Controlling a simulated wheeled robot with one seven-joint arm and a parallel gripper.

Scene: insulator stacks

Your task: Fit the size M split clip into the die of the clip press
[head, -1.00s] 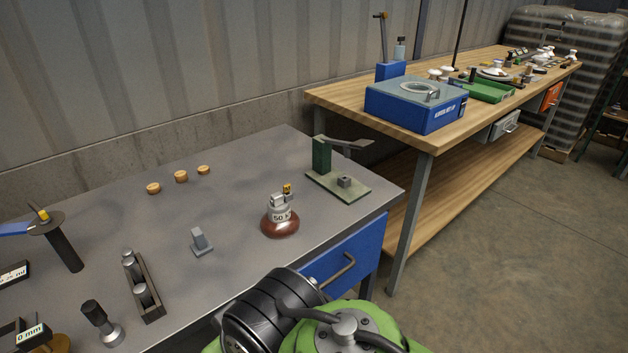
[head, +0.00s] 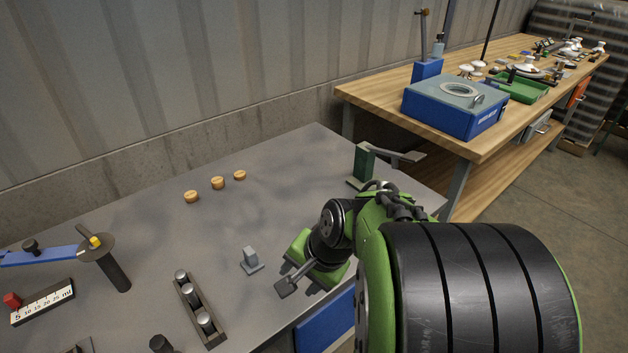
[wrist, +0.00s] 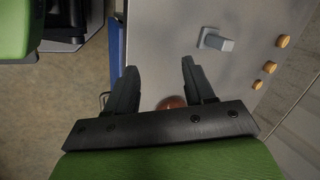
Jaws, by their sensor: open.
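The clip press (head: 364,161), a green post with a grey lever, stands at the far right of the grey bench; my arm hides most of its base and die. I cannot make out which thing is the size M split clip. Three small tan discs (head: 218,183) lie in a row at the back and also show at the right of the wrist view (wrist: 270,67). My gripper (head: 286,285) is over the bench's front edge, right of a grey stepped block (head: 251,260). In the wrist view its fingers (wrist: 160,70) are apart and empty, with a brown insulator (wrist: 172,102) partly visible between them.
A dark rack with metal cylinders (head: 201,312) stands left of the gripper. A blue arm with a round plate (head: 97,248) is at the left. A wooden bench with a blue box (head: 455,108) is beyond. The grey bench's middle is clear.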

